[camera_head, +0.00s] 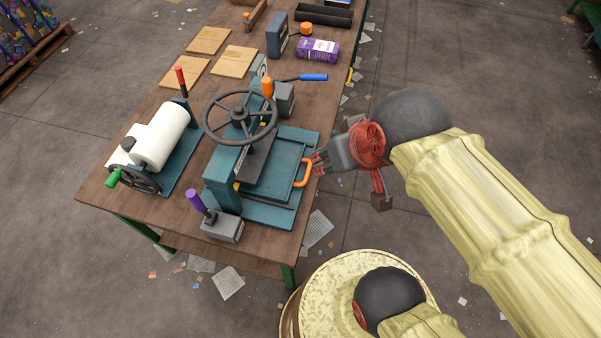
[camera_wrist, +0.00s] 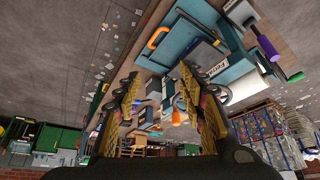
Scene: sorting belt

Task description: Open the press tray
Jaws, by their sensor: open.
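The press (camera_head: 222,178) is a teal machine on the wooden bench, with a dark handwheel (camera_head: 240,114) on top. Its flat teal tray (camera_head: 279,178) lies low in the press base, with an orange loop handle (camera_head: 303,172) on its right edge. The handle also shows in the wrist view (camera_wrist: 157,38). My gripper (camera_head: 317,164) is open and empty, just right of the handle in the head view. In the wrist view my gripper (camera_wrist: 160,72) has its fingers spread, and the handle appears beyond the tips. I cannot tell whether they touch.
A roller machine (camera_head: 160,135) stands left of the press. A purple-knobbed lever box (camera_head: 222,228) sits at the press's front corner. A blue-handled lever (camera_head: 312,77) and purple package (camera_head: 318,51) are behind. The space right of the bench is open floor with paper scraps.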

